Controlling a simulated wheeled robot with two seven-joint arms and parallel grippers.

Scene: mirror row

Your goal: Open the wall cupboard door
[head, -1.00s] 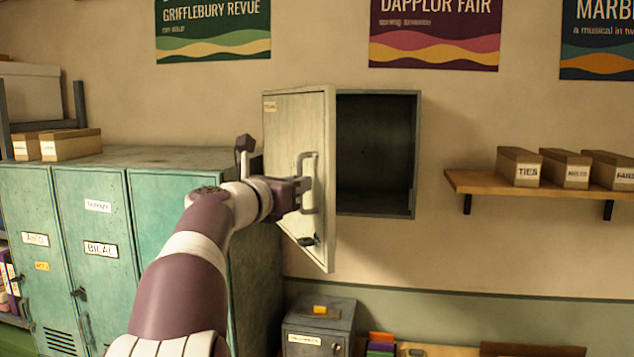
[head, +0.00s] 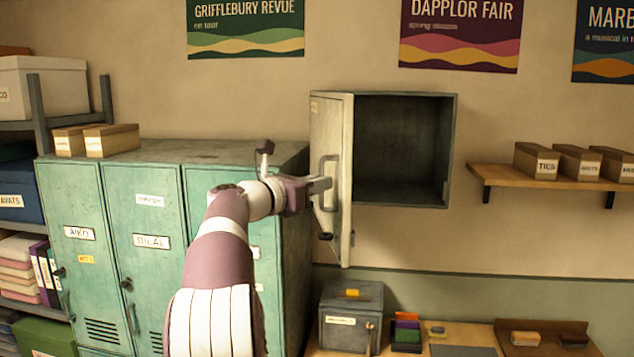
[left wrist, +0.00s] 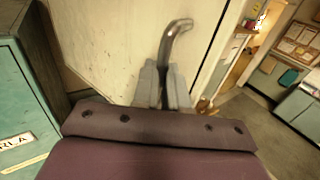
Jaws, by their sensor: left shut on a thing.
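The wall cupboard (head: 405,150) hangs on the wall, and its dark inside shows empty. Its pale door (head: 337,118) is hinged on the left and stands wide open, swung out from the wall. My left gripper (head: 322,184) is shut on the door's bar handle (head: 329,170). In the left wrist view the fingers (left wrist: 163,85) close around the handle (left wrist: 175,38), whose bent end sticks up beyond them. A dark latch (head: 325,236) sits low on the door. My right gripper is not in view.
Green lockers (head: 150,215) stand left of and below the door, close to my left arm. A shelf (head: 510,174) with labelled boxes is on the right. A grey metal box (head: 350,310) stands on the counter below. The wall between cupboard and shelf is clear.

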